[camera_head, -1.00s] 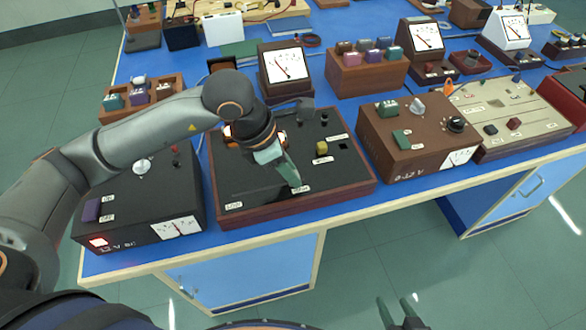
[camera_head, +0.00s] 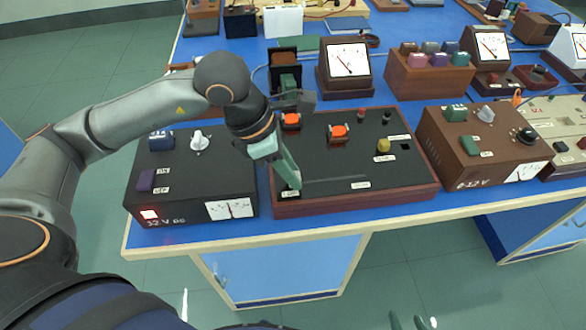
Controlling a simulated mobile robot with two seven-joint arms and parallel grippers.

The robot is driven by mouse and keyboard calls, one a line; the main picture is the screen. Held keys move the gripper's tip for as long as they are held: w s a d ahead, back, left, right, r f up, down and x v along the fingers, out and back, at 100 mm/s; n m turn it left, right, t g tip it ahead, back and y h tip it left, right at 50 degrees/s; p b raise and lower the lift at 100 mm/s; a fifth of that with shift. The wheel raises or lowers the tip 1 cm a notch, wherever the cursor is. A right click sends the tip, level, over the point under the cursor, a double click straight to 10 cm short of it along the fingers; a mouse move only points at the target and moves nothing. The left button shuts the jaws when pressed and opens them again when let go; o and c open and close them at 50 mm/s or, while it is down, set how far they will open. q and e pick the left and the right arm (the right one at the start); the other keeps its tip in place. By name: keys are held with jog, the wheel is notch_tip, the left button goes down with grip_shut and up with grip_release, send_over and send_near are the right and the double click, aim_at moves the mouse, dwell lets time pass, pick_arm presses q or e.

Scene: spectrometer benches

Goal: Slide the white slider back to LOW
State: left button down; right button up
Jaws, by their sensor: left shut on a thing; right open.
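The black panel in a dark red wooden frame (camera_head: 395,198) lies near the front edge of the bench. A thin straight slot (camera_head: 335,180) runs along its front part, with a small white label (camera_head: 360,185) near its right end and another (camera_head: 290,194) at its left end. My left gripper (camera_head: 291,181) is shut at the left end of the slot, just behind the left label. The white slider cannot be made out; the fingers hide what they hold. My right gripper (camera_head: 427,323) is open and empty at the bottom edge, in front of the bench and only partly in view.
On the panel are two orange-red parts (camera_head: 338,130) and a yellow knob (camera_head: 383,146). A black power supply (camera_head: 180,190) with a lit red switch stands close on the left. A brown box (camera_head: 450,165) stands on the right. Meter boxes (camera_head: 348,62) stand behind.

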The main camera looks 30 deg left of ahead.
pick_arm(q)
jog(key=c, duration=1.1)
grip_release()
jog(key=shift+a, duration=0.2)
jog(key=shift+o, duration=0.7)
jog(key=shift+s, duration=0.1)
jog(key=shift+o, duration=1.4)
pick_arm(e)
jog(key=shift+s+f, duration=0.2)
jog(key=shift+s, duration=0.2)
pick_arm(q)
jog(key=p+v, duration=0.1)
jog(key=v, duration=1.1)
jog(key=shift+r, duration=0.3)
pick_arm(e)
jog(key=shift+w+a+r, duration=0.1)
jog(key=shift+w+r, duration=0.25)
jog(key=shift+r, duration=0.4)
jog(key=shift+s+f, duration=0.1)
jog(key=shift+s, duration=0.05)
pick_arm(q)
jog(key=shift+s, duration=0.1)
pick_arm(e)
jog(key=shift+s, duration=0.15)
